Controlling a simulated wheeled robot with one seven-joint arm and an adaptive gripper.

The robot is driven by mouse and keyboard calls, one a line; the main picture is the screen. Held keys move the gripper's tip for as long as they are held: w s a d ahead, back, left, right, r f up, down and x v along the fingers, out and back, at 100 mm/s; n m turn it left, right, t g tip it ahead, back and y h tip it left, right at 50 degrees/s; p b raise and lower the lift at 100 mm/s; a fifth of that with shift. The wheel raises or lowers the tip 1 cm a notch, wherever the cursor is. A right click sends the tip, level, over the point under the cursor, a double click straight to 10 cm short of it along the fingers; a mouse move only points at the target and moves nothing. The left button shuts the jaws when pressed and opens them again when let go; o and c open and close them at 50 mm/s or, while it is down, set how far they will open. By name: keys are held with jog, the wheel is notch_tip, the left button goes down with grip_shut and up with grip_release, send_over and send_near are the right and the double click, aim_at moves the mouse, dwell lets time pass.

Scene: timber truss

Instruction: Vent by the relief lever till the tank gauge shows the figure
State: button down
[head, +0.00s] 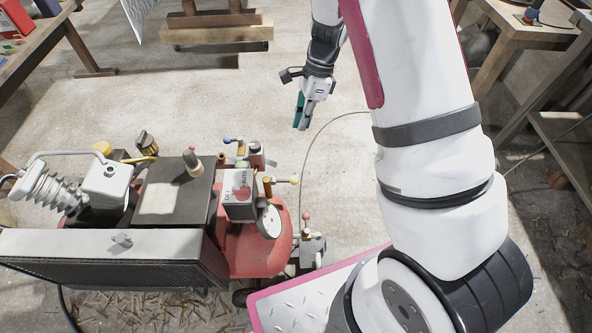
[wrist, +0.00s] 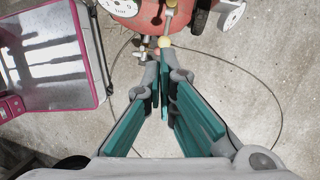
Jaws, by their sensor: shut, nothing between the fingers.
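The compressor's red tank (head: 262,250) stands at the lower middle of the head view, and its edge shows at the top of the wrist view (wrist: 135,18). A white round gauge (head: 269,221) faces up beside it; I cannot read its needle. Small levers carry coloured ball knobs: yellow (head: 294,180), blue (head: 228,140) and red (head: 306,215). I cannot tell which is the relief lever. My gripper (head: 300,124) is shut and empty, above the floor beyond the compressor. In the wrist view a yellow knob (wrist: 164,42) appears just past the fingertips (wrist: 160,60); contact cannot be told.
The black and white engine part (head: 160,190) fills the compressor's left side. A thin hose (head: 318,135) curves over the floor. Wooden benches stand at the upper left (head: 38,48) and right (head: 510,28). The concrete floor (head: 190,85) between them is mostly clear.

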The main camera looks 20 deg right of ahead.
notch_tip(320, 180, down, 6)
jog(key=w+d+m+b, duration=0.1)
jog(key=shift+d+f+m, duration=0.15)
jog(key=shift+d+m, duration=0.1)
jog(key=shift+m, duration=0.15)
jog(key=b, duration=0.4)
send_near(285, 181)
jog(key=f, duration=0.3)
jog(key=d+f, duration=0.1)
jog(key=f, duration=0.1)
jog(key=shift+s+d+f, duration=0.1)
jog(key=shift+s+f, duration=0.15)
jog(key=shift+f, duration=0.15)
jog(key=shift+f, duration=0.1)
